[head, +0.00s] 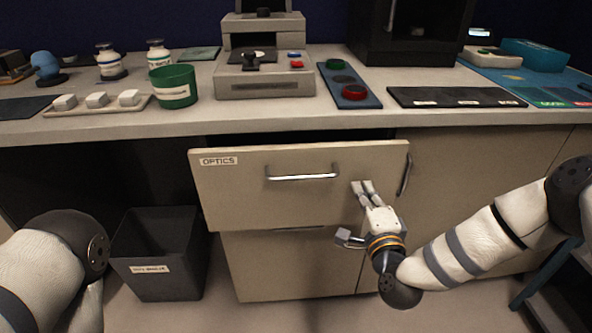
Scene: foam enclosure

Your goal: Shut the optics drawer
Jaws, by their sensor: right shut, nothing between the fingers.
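The optics drawer (300,205) is beige, with an "OPTICS" label at its upper left and a silver bar handle (302,177). It stands out from the cabinet below the worktop, with a dark gap above its top edge. My right gripper (362,188) is shut and empty, its fingertips at the right part of the drawer front, right of the handle. I cannot tell whether the fingertips touch the front. My left arm (65,255) shows at the lower left, but its gripper is out of view.
A black bin (160,260) stands left of the cabinet. The worktop (340,115) above holds a green cup (173,87), a grey device (272,85) and a blue panel with a red button (354,92). A cabinet door with a dark handle (405,175) is to the right.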

